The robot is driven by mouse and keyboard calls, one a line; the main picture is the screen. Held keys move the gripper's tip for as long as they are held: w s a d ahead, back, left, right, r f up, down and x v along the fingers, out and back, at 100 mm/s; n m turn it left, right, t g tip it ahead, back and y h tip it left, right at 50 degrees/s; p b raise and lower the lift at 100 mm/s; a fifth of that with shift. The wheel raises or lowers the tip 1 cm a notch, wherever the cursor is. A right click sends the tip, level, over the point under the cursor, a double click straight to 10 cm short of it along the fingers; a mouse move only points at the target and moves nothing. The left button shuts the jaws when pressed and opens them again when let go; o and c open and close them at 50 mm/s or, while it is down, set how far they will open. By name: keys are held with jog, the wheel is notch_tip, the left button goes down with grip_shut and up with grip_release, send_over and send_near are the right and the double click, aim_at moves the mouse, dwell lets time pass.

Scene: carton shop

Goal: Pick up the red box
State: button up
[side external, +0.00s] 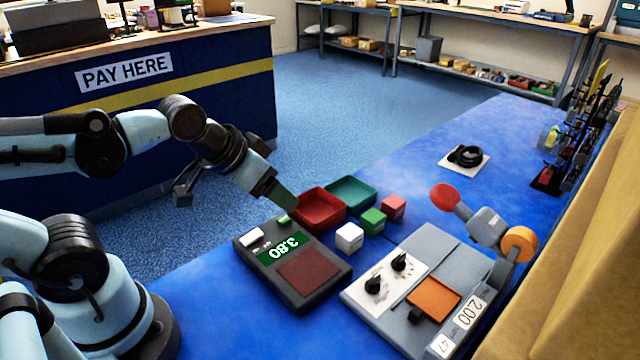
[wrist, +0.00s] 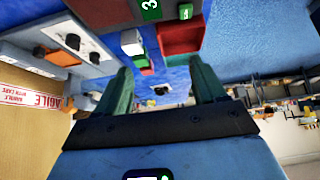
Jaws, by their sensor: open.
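The red box (side external: 393,207) is a small cube on the blue table in the side external view, just behind and right of a green box (side external: 373,221). In the wrist view the red box (wrist: 147,72) is a small patch beyond the green box, between my fingers in the picture. My gripper (side external: 284,198) has green fingers and is above the left table edge, near the red tray (side external: 319,222). It is left of the red box and well apart from it. In the wrist view my gripper (wrist: 160,68) is open, with nothing between its fingers.
A white box (side external: 349,237) stands left of the green box. A green tray (side external: 349,192) lies behind the red tray. A dark scale (side external: 310,292) reading 3.80 and a grey machine (side external: 440,260) with a red-knobbed lever (side external: 445,197) flank the boxes.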

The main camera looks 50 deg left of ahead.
dwell(0.4)
jog(key=w+d+r+g, duration=0.1)
jog(key=w+r+g, duration=0.1)
jog(key=w+r, duration=0.5)
jog(key=g, duration=0.5)
send_over(394, 201)
notch_tip(394, 201, down, 9)
notch_tip(394, 201, down, 11)
jog(key=shift+f, duration=0.1)
jog(key=c, duration=1.1)
